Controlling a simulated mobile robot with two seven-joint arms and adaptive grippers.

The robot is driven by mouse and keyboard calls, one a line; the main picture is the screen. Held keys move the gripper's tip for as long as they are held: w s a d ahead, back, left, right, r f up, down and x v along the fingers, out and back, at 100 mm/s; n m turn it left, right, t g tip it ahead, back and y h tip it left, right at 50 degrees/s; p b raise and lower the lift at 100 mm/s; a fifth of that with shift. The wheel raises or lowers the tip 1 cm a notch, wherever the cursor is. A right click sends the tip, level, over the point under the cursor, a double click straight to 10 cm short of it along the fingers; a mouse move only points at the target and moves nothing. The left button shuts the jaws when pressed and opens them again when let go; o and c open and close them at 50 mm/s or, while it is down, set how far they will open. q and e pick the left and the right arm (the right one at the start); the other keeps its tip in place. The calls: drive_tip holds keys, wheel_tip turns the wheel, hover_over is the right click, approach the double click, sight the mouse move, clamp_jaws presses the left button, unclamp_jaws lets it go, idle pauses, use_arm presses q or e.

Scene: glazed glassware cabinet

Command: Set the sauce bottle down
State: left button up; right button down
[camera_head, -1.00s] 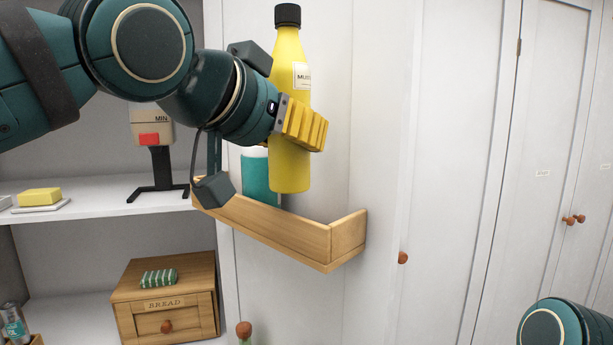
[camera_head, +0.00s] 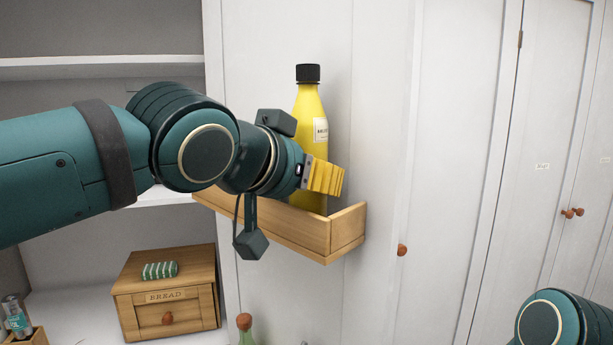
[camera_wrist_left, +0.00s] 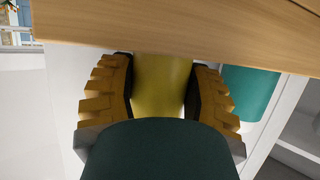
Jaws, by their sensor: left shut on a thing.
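The yellow sauce bottle (camera_head: 309,116) with a black cap and white label stands upright at the wooden door rack (camera_head: 300,232). Its lower end is behind the rack's front rail, so I cannot tell whether it touches the rack floor. My left gripper (camera_head: 325,177) is shut on the bottle's lower body. In the left wrist view the ribbed yellow fingers (camera_wrist_left: 162,95) press on both sides of the bottle (camera_wrist_left: 162,82), close to the wooden rail (camera_wrist_left: 190,28). My right gripper is out of view.
A teal container (camera_wrist_left: 250,90) stands beside the bottle in the rack in the left wrist view. A wooden bread box (camera_head: 168,295) sits on the lower shelf at left. A cork-topped bottle (camera_head: 245,325) is below the rack. Closed doors (camera_head: 450,150) fill the right.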

use_arm(q)
drive_tip(key=shift+f, duration=0.15)
drive_tip(key=o, duration=1.3)
drive_tip(key=shift+c, duration=0.2)
drive_tip(key=shift+s+a+r, duration=0.1)
drive_tip(key=shift+s+r, duration=0.05)
drive_tip(key=shift+r, duration=0.15)
drive_tip(key=b+v, duration=0.1)
drive_tip(key=v, duration=1)
drive_tip(key=shift+s, duration=0.3)
drive_tip(key=shift+a, duration=0.1)
